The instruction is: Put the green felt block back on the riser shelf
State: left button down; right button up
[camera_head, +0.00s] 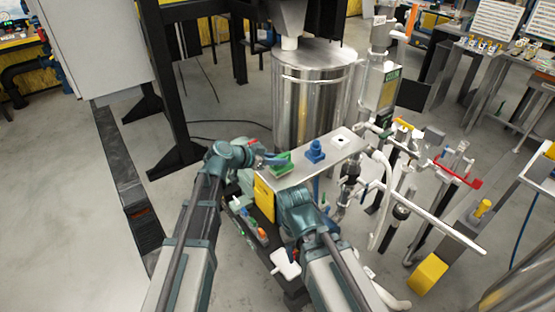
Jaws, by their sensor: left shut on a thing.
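The green felt block (280,168) is small and sits at the left end of the pale metal riser shelf (327,158). My left gripper (279,159) reaches in from the left and is shut on the block at its upper edge. The block is at or just above the shelf top; I cannot tell whether it bears on it. My right arm comes up from the bottom, and its teal wrist (297,207) is in front of the shelf. The right gripper's fingers are hidden.
A blue fitting (315,152) and a white square piece (341,140) stand on the shelf right of the block. A steel tank (312,100) rises behind. Pipes and valves (400,185) crowd the right. A yellow panel (264,198) is below the shelf's left end.

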pick_arm(q)
jog(key=shift+f, duration=0.25)
dwell(0.4)
jog(key=c, duration=0.7)
grip_release()
jog(key=p+v, duration=0.6)
jog(key=v, duration=0.8)
jog(key=shift+d, duration=0.1)
